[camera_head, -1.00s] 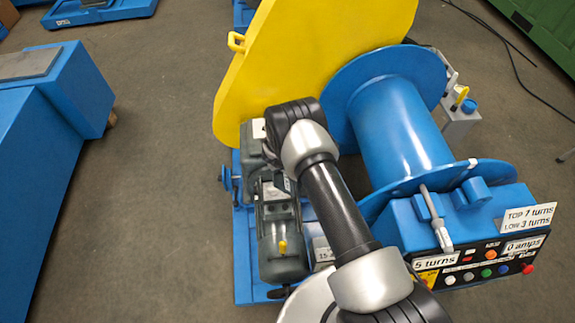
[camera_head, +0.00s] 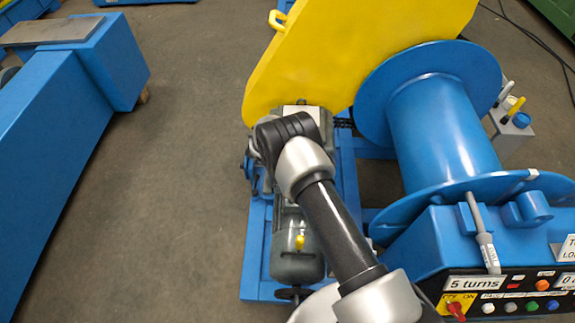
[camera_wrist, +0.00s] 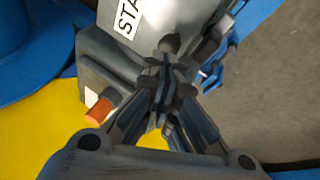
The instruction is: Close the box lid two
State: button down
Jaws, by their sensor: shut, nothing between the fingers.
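I cannot make out a box lid marked two. Yellow surface also shows at the lower left of the wrist view (camera_wrist: 45,130). My gripper (camera_wrist: 167,75) is shut and empty, in front of a grey housing (camera_wrist: 175,22) with a partly seen "STA" label and an orange knob (camera_wrist: 98,110). I cannot tell whether the fingers touch it. In the head view my wrist hides the gripper.
A blue drum (camera_head: 440,130) stands right of my arm, above a control panel (camera_head: 505,300) with coloured buttons. A grey-green motor (camera_head: 297,250) lies left of my forearm. Another blue machine (camera_head: 50,130) stands at far left. Bare floor (camera_head: 190,160) lies between.

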jog(key=shift+a+f, duration=0.2)
jog(key=shift+f, duration=0.1)
jog(key=shift+r, duration=0.15)
jog(key=v, duration=1.1)
jog(key=shift+s+r, duration=0.2)
jog(key=shift+r, duration=0.15)
jog(key=shift+a, duration=0.1)
